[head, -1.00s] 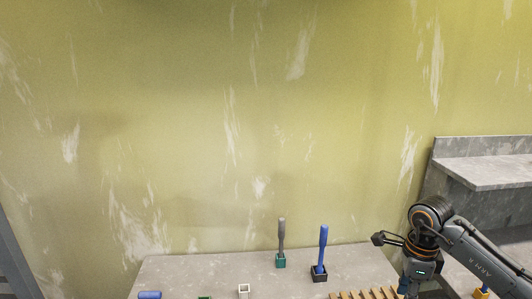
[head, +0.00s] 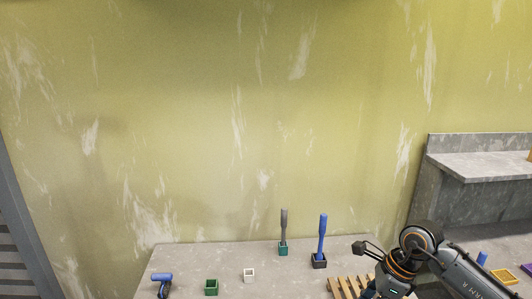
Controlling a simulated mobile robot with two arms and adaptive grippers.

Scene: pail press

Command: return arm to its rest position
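My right arm comes in from the right in the head view, over the right end of the grey table (head: 215,262). My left arm and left gripper are out of view.
On the table are a blue-handled tool (head: 161,278), a green box (head: 211,287), a white box (head: 249,275), a grey handle (head: 284,226) in a teal holder, a blue handle (head: 322,237) in a dark holder, and a wooden slatted rack (head: 345,288). A stone shelf (head: 480,170) stands right.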

